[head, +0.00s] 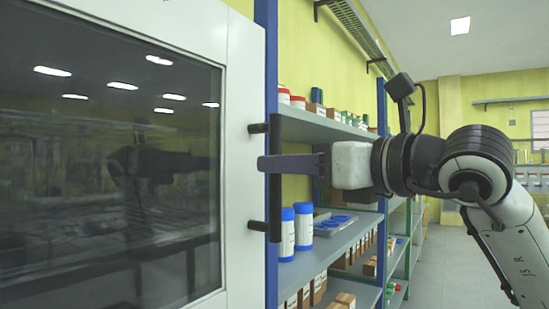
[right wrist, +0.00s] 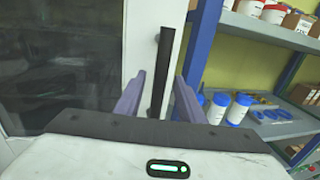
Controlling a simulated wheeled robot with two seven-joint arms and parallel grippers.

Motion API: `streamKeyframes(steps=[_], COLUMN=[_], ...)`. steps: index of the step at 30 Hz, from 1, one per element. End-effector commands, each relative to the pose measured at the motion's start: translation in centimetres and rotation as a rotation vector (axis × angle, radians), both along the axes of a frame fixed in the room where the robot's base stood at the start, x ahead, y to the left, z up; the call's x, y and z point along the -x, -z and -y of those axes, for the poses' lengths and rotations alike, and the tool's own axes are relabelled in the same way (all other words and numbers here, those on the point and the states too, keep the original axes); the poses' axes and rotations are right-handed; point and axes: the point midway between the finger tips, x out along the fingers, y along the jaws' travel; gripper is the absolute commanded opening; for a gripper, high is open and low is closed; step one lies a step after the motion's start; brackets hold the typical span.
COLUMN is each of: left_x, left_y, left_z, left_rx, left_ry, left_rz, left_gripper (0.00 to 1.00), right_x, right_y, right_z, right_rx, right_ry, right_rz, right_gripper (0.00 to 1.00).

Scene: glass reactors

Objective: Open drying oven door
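The drying oven door (head: 242,70) is white with a large dark window and fills the left of the head view. It looks shut; no opening shows along its edge. Its black vertical bar handle (head: 275,205) stands off the right edge on two short posts. My right gripper (head: 268,163) reaches in from the right at about mid-height of the handle. In the right wrist view, the purple fingers of my right gripper (right wrist: 159,98) are open, one on each side of the handle (right wrist: 163,65), with gaps visible on both sides. My left gripper is not in view.
A blue-posted shelf (head: 340,240) with bottles, jars and boxes stands right beside the oven, behind my right gripper. Blue-capped bottles (head: 303,225) stand close behind the handle. Open floor (head: 430,285) lies to the right.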

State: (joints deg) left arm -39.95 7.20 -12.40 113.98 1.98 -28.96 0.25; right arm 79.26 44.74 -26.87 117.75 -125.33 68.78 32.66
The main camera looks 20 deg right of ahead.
Motion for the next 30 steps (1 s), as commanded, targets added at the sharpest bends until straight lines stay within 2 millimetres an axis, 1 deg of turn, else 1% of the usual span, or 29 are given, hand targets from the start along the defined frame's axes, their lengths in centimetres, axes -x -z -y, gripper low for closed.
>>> streamKeyframes(steps=[1,3,6,12,16,17,21,23,30], left_x=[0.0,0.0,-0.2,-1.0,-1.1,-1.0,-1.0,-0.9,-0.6], left_y=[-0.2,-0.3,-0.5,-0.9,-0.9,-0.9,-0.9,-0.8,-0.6], left_z=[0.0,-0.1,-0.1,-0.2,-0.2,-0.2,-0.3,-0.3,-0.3], left_rx=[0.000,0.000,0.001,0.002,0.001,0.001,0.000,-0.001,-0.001], left_ry=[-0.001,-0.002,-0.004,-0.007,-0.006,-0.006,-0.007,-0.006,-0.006], left_rz=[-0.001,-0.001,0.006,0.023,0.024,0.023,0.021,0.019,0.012], left_gripper=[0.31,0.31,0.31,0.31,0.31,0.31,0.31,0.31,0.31], right_x=[-0.7,-1.5,-2.2,-2.6,-2.5,-2.5,-2.5,-2.5,-2.4], right_y=[-0.2,-0.1,-0.1,0.0,0.0,0.0,0.0,0.0,0.0], right_z=[-0.4,-0.8,-1.1,-1.3,-1.3,-1.3,-1.3,-1.3,-1.3], right_rx=[-0.002,0.000,0.000,0.001,0.001,0.001,0.000,0.000,0.000], right_ry=[-0.002,-0.002,-0.001,-0.001,-0.001,-0.001,-0.001,-0.001,-0.002], right_rz=[-0.001,-0.001,0.001,0.000,0.000,0.000,0.001,0.001,0.001], right_gripper=[0.36,0.36,0.36,0.36,0.36,0.32,0.09,0.00,0.00])
